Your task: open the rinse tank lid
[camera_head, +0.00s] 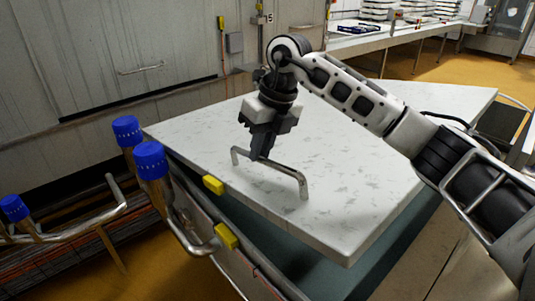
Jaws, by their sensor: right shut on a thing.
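The rinse tank lid (340,190) is a broad pale slab with grey flecks, in the middle of the head view. A bent metal bar handle (290,172) stands on its near left part. My right gripper (262,153) reaches down from above and is shut on this handle near its left end. A dark teal surface of the tank (285,240) shows below the lid's near edge. I cannot tell how far the lid is lifted. My left gripper is not in view.
Blue-capped posts (150,160) and bent metal pipes (110,215) stand at the left. Yellow blocks (227,236) sit along the tank's near left edge. A wall with metal panels (120,60) is behind; a counter with stacked trays (378,10) is at the back right.

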